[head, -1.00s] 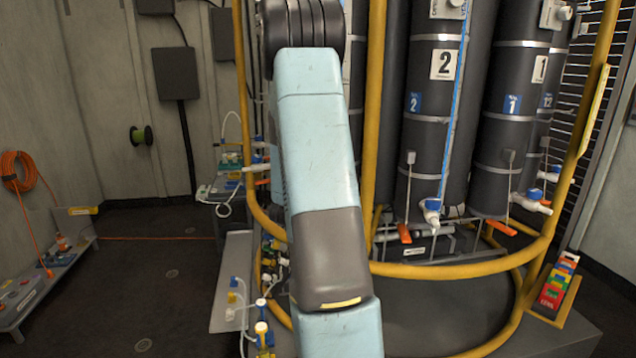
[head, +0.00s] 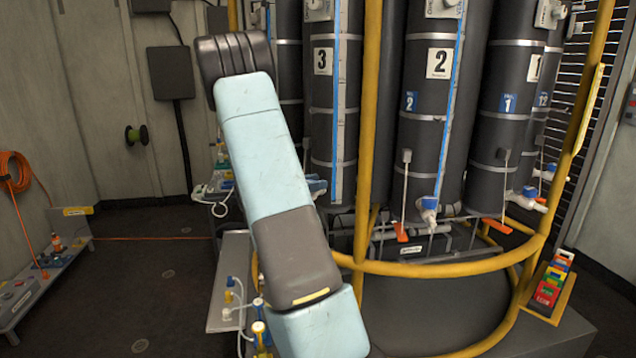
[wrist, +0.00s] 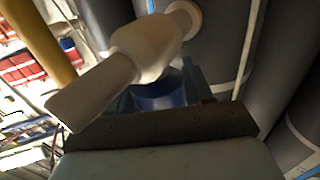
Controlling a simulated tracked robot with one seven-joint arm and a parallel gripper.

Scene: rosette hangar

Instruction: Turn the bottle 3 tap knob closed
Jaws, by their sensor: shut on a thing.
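Bottle 3 (head: 323,115) is a tall dark cylinder with a white "3" label, upright behind the yellow frame in the head view. Its lower end and tap are mostly hidden behind my arm there. In the wrist view a white tap body with a pipe (wrist: 148,48) crosses the upper left. Its blue knob (wrist: 160,97) sits just below it, between the dark fingers of my gripper (wrist: 163,88). My gripper is shut on this knob. The knob's turn angle cannot be told.
A yellow tubular rail (head: 440,268) curves in front of the bottles. Bottle 2 (head: 432,150) and its blue-and-white tap (head: 429,210) stand to the right. A side shelf (head: 229,300) with small valves is at the lower left. Dark floor (head: 150,260) is clear at the left.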

